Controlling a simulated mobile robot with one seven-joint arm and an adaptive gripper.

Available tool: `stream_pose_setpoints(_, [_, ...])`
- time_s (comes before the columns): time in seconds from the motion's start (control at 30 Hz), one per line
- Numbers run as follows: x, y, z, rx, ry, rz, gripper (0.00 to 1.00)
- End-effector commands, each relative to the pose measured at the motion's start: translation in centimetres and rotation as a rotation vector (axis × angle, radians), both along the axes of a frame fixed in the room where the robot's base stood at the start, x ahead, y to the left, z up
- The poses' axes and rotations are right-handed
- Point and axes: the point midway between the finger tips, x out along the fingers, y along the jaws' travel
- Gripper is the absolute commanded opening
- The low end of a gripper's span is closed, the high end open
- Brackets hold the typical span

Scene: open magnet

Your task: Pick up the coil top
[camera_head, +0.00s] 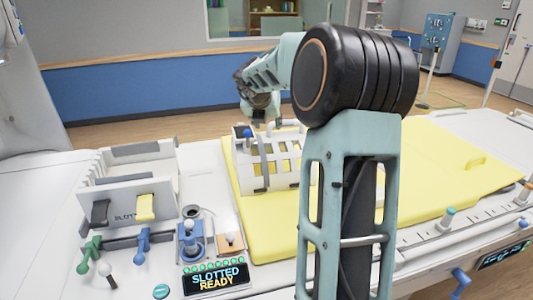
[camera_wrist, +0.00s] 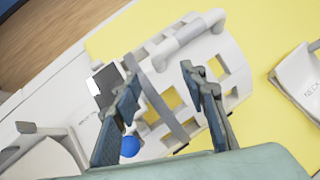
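The white coil (camera_head: 285,178) with its open-window top stands on the yellow mat (camera_head: 262,232), left of my arm in the head view. In the wrist view the coil top (camera_wrist: 232,58) fills the middle, with a pale bar handle (camera_wrist: 188,37), a grey band (camera_wrist: 155,98) and a blue knob (camera_wrist: 129,146). My gripper (camera_wrist: 160,72) is open, its two dark fingers spread above the coil top with nothing between them. In the head view my gripper (camera_head: 260,112) is over the coil's far end, partly hidden. Whether the fingers touch the coil is unclear.
A white slotted holder (camera_head: 128,187) stands left of the mat. A white piece marked "NECK" (camera_wrist: 302,82) lies right of the coil. The mat's right side looks mostly clear.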

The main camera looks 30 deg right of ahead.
Motion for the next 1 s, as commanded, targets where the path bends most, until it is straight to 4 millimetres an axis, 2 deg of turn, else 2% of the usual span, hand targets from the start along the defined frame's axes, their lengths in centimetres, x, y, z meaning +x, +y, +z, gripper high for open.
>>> stream_pose_setpoints(0.43, [2.7,-2.2,-3.6,-0.001,-0.001,0.0,0.39])
stream_pose_setpoints(0.73, [2.9,-2.5,-3.9,-0.002,-0.001,0.001,0.39])
stream_pose_setpoints(0.77, [2.9,-2.5,-3.9,-0.002,-0.001,0.001,0.38])
stream_pose_setpoints(1.0, [3.0,-2.5,-3.9,-0.002,-0.001,0.001,0.12])
